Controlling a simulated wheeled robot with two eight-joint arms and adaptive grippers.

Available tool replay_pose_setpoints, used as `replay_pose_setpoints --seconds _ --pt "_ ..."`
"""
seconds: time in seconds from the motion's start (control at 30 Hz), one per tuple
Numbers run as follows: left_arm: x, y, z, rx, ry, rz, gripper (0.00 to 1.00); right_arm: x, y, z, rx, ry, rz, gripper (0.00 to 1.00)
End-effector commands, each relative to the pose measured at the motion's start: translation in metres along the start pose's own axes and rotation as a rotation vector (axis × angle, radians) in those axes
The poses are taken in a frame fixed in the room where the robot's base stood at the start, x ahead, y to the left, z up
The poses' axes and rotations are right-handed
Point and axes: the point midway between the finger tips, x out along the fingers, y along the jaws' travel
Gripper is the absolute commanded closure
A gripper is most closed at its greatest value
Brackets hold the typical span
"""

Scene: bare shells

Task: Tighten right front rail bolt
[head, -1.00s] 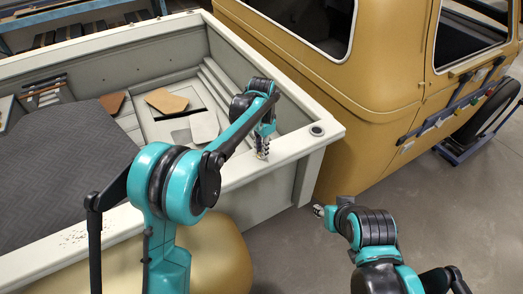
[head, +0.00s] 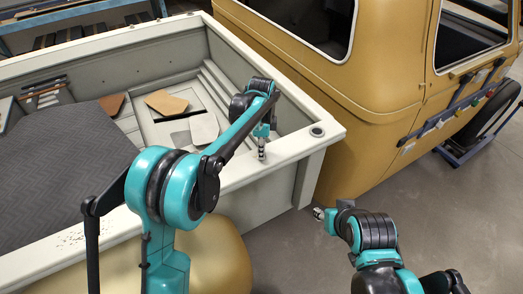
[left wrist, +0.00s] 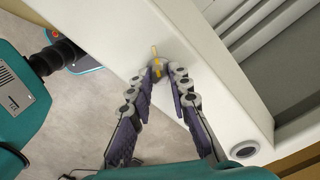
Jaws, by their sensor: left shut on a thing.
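The pale bed rail (head: 292,146) runs along the near side of the truck bed to a corner beside the cab. In the left wrist view, a grey bolt head (left wrist: 158,68) with a yellow mark sits on the rail (left wrist: 215,88). My left gripper (head: 262,155) points down at the rail top, left of the corner. In the left wrist view, the fingertips of my left gripper (left wrist: 160,74) close around the bolt head from both sides. In the head view, the gripper hides the bolt. My right gripper (head: 319,213) hangs low over the floor, away from the rail; its jaw state is unclear.
A round hole (head: 317,131) with a dark rim is at the rail corner. Loose panels, one tan (head: 166,102), lie inside the bed. The yellow-brown cab (head: 350,150) stands close behind the bed.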

Motion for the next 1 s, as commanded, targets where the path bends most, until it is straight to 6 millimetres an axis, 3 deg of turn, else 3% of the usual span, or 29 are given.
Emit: replay_pose_setpoints --seconds 0.53,0.57,0.63,1.0 --pt "-0.0003 -0.0003 0.0003 0.027 -0.001 -0.001 1.0 0.0002 0.0 0.0001 0.0 0.0 0.0 0.6" --pt "-0.0003 -0.0003 0.0003 0.027 -0.001 -0.001 0.76 0.0002 0.0 0.0001 0.0 0.0 0.0 0.6" --pt "-0.0002 -0.0003 0.0003 0.026 -0.001 -0.001 0.61 0.0002 0.0 0.0001 0.0 0.0 0.0 0.6" --pt "-0.0046 -0.0001 0.0001 0.026 0.0 0.0 0.61 0.0002 0.0 0.0002 0.0 0.0 0.0 0.6"
